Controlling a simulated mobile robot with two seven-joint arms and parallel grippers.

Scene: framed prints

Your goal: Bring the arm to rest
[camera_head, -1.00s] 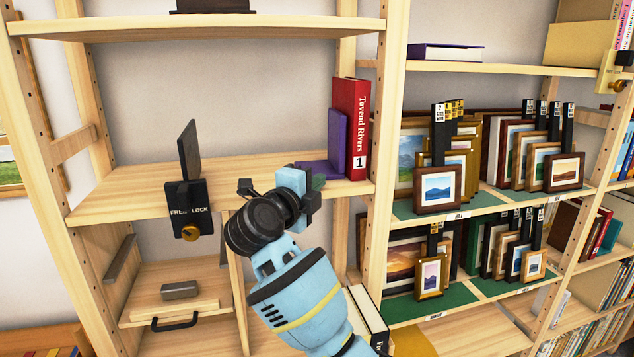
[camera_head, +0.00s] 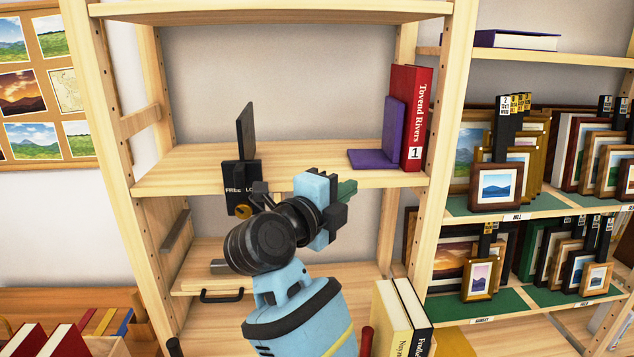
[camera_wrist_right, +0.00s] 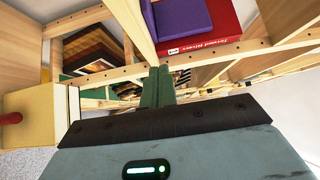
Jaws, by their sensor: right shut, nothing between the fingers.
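My right arm, light blue with a black wrist, reaches up from the bottom middle in the head view. Its gripper (camera_head: 346,190) has green fingers pointing right, in front of the middle shelf's edge. In the right wrist view the green fingers (camera_wrist_right: 157,86) are together with nothing between them. The gripper appears clear of the red book (camera_head: 416,118) and the purple bookend (camera_head: 392,135) above it. My left gripper is not in view.
The middle shelf (camera_head: 290,160) is mostly bare. A black FREE/LOCK stop (camera_head: 241,175) sits on its front edge, left of my wrist. Cream and black books (camera_head: 401,315) stand low to the right of my arm. Framed prints (camera_head: 495,187) fill the right shelves.

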